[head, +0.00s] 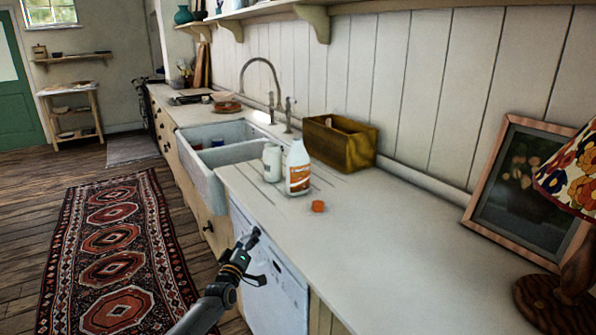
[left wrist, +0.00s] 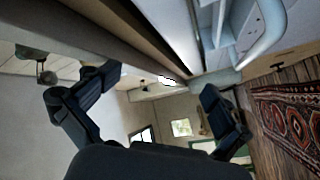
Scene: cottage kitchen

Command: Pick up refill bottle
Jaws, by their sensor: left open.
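A white bottle with an orange label (head: 298,168), apparently the refill bottle, stands upright on the white counter (head: 400,250), near the sink. A small whitish container (head: 272,163) stands close at its left. An orange cap-like item (head: 318,206) lies on the counter in front of the bottle. My left gripper (head: 256,257) is open and empty, in front of the counter's front edge and nearer to me than the bottle. In the left wrist view its two fingers (left wrist: 160,85) are spread apart, and I cannot make out the bottle there. My right gripper is not in view.
A wooden box (head: 340,143) stands behind the bottle by the wall. The white sink (head: 225,157) with its tap lies beyond the bottle. A framed picture (head: 525,190) and a floral lamp (head: 570,190) stand at the right. The counter's near middle is clear.

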